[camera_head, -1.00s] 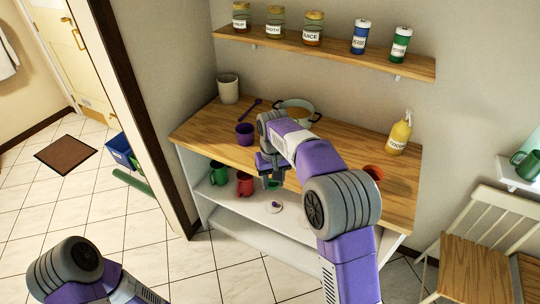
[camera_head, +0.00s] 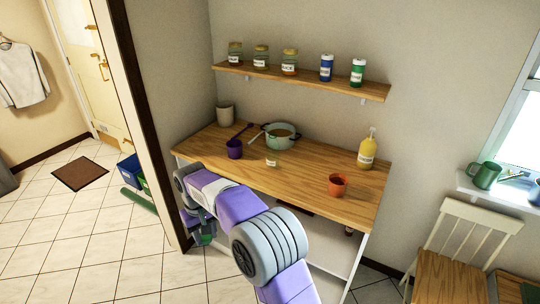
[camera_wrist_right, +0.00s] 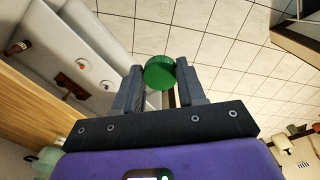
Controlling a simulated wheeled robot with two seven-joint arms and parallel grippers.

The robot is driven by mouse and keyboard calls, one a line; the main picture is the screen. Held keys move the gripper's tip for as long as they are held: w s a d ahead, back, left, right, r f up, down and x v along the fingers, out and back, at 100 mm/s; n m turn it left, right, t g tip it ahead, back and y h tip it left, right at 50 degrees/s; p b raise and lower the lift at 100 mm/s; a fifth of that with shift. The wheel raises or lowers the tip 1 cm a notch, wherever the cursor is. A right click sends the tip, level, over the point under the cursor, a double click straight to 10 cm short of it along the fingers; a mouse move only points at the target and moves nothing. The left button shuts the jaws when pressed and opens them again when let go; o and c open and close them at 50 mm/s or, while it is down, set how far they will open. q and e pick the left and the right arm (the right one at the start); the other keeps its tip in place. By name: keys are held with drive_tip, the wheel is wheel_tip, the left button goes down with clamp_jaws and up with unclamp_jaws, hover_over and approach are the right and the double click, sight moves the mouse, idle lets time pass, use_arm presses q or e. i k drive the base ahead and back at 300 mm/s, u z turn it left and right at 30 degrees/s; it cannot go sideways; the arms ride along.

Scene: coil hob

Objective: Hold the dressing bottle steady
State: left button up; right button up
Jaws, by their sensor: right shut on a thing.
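My right gripper (camera_wrist_right: 161,85) is shut on a round green thing (camera_wrist_right: 160,72), held by its sides between the two fingers. In the head view the right gripper (camera_head: 203,229) hangs low at the counter's left end, over the floor, partly hidden by my own arm. Only the green round end of the held thing shows clearly, so I cannot tell for sure that it is the dressing bottle. A yellow bottle (camera_head: 367,153) with a narrow top stands upright on the wooden counter (camera_head: 300,180); its label is unreadable. My left gripper is out of view.
The wall shelf (camera_head: 300,82) carries jars and shakers. A chair (camera_head: 450,245) stands at right. Tiled floor at left is largely open.

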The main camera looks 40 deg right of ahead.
sight(272, 146)
drive_tip(key=u, duration=0.15)
drive_tip(key=i, duration=0.95)
drive_tip(key=z, duration=0.6)
drive_tip(key=i, duration=1)
drive_tip(key=z, duration=1.4)
drive_tip(key=i, duration=0.35)
drive_tip(key=z, duration=0.35)
